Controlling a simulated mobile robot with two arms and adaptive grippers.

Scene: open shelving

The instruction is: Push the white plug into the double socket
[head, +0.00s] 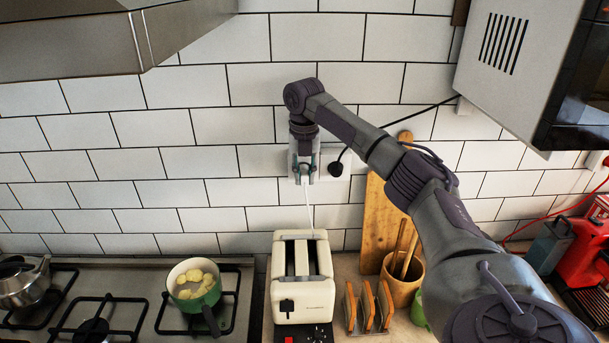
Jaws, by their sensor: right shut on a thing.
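My right gripper (305,172) is at the tiled wall, in front of the left half of the double socket (322,157). It is shut on the white plug, which is mostly hidden by the fingers. A white cord (308,206) hangs from the gripper down to the cream toaster (301,275). A black plug (336,168) sits in the right half of the socket, beside the gripper. I cannot tell whether the white plug is seated in the socket or only against it. My left gripper is not in view.
A wooden board (375,225) leans on the wall right of the socket, near a utensil pot (402,282) and a toast rack (369,306). A hob with a green pan (193,284) is at left. A microwave (515,60) hangs upper right, a hood (75,40) upper left.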

